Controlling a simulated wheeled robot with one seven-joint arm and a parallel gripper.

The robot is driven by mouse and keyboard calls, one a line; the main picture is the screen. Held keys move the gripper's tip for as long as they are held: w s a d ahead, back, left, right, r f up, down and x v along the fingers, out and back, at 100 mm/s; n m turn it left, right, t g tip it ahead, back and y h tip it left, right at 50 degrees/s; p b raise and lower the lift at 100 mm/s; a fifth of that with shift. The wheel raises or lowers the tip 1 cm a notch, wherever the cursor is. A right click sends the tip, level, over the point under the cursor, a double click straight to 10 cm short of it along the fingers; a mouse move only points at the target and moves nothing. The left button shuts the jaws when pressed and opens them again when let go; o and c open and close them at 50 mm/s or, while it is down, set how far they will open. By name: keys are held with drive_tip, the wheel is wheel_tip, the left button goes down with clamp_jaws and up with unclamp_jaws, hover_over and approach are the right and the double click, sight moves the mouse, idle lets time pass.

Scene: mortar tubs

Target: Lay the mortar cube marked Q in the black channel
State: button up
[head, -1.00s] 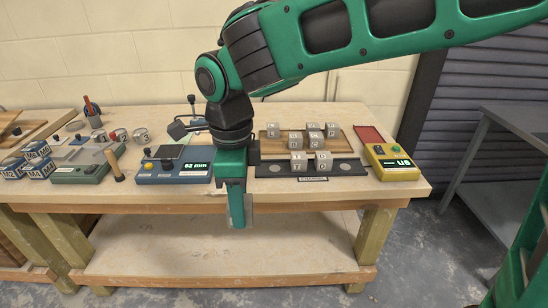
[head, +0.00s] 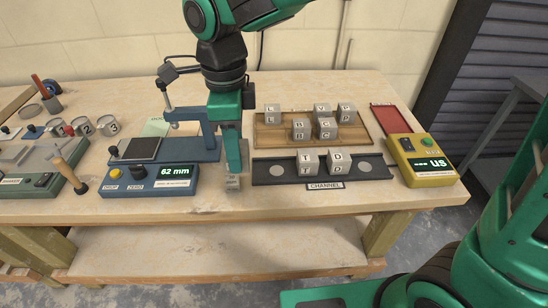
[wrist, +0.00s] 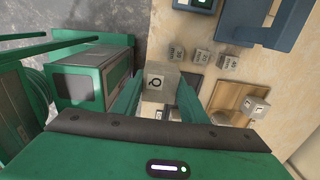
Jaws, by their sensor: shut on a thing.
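The grey mortar cube marked Q (wrist: 157,80) is between the fingers of my gripper (wrist: 158,95) in the wrist view, its letter facing the camera. In the head view my gripper (head: 233,172) points down near the table's front edge, shut on the cube (head: 233,184), whose face is small and blurred there. The black channel (head: 265,172) lies just to the right of my gripper, behind a CHANNEL label. Two cubes stand side by side in its middle, one (head: 308,162) that seems marked I and one (head: 337,160) marked D.
A wooden tray (head: 273,141) with several lettered cubes lies behind the channel. A blue gauge device (head: 176,178) reading 62 mm stands close left of my gripper. A yellow device (head: 421,163) and a red tray (head: 391,120) stand right of the channel.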

drive_tip(key=shift+w+d+f, duration=0.15)
drive_tip(key=shift+w+d, duration=0.05)
drive_tip(key=shift+w, duration=0.1)
drive_tip(key=w+d+f, duration=0.2)
drive_tip(key=d, duration=0.1)
drive_tip(key=w+d+f, duration=0.4)
drive_tip(key=w+d, duration=0.1)
drive_tip(key=shift+d+f, duration=0.3)
drive_tip(key=shift+f, duration=2.05)
drive_tip(key=o, duration=1.2)
drive_tip(key=shift+f, duration=0.15)
wheel_tip(320, 180, up, 12)
drive_tip(key=shift+r, duration=0.15)
